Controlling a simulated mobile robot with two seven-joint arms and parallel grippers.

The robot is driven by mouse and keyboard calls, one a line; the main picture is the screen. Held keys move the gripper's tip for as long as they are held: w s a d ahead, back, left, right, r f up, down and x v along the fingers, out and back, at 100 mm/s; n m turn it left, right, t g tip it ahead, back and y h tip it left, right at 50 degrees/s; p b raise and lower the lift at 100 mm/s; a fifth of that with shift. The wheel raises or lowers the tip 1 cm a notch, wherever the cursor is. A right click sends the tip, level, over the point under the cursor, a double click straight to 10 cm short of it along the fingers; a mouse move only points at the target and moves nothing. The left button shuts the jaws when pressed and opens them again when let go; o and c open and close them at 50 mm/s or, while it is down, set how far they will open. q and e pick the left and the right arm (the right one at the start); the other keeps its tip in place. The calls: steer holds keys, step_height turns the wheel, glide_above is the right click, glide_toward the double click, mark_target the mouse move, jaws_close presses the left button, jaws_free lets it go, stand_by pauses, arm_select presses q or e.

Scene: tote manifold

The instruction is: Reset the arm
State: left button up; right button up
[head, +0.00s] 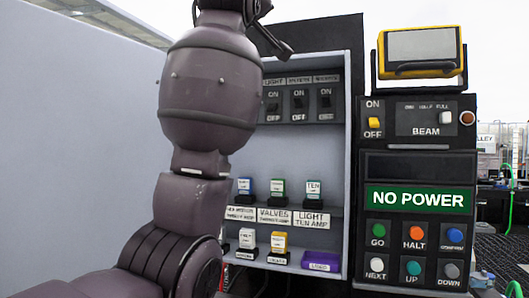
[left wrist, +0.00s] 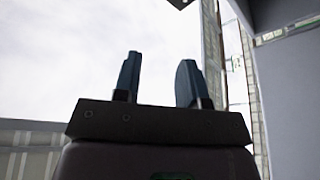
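My left arm (head: 208,95) rises through the left middle of the head view, in front of the cabinet. Its hand is at the top edge, where a dark finger-like part (head: 268,38) shows, but the fingertips are not clear there. In the left wrist view my left gripper (left wrist: 158,85) points up toward bright sky. Its two dark blue fingers stand apart with nothing between them. My right gripper is in neither view.
A grey cabinet (head: 349,150) holds switches above and small coloured blocks on shelves. Right of it stands a control panel (head: 415,165) reading NO POWER, with several buttons and a yellow lamp (head: 420,52) on top. A pale wall (head: 75,130) fills the left.

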arm_select(q)
steer(key=w+a+f+m, duration=0.3)
steer(key=f, duration=0.9)
steer(key=w+a+f+m+t+h, duration=0.1)
steer(key=w+a+f+m, duration=0.2)
steer(key=f, duration=0.8)
steer(key=w+a+f+m, duration=0.2)
steer(key=a+f, duration=0.2)
steer(key=f, duration=0.8)
steer(key=s+a+f+g, duration=0.1)
steer(key=a+f, duration=0.1)
steer(key=f, duration=0.6)
steer(key=s+a+f, duration=0.1)
steer(key=a+f, duration=0.1)
steer(key=f, duration=0.5)
steer(key=s+a+f+g, duration=0.1)
steer(key=s+a+f, duration=0.15)
steer(key=f, duration=0.45)
steer(key=s+a+f+g, duration=0.1)
steer(key=s+f, duration=0.3)
steer(key=f, duration=0.4)
steer(key=s+a+f+g+y, duration=0.1)
steer(key=s+a+f+g, duration=0.2)
steer(key=s+f, duration=1.1)
steer(key=s+a+f+n+g+y, duration=0.1)
steer(key=s+a+f+g, duration=0.3)
steer(key=s+f, duration=1.1)
steer(key=shift+s+f+n+g+y, duration=0.2)
steer(key=shift+f+n+g+y, duration=0.15)
steer(key=shift+y, duration=0.35)
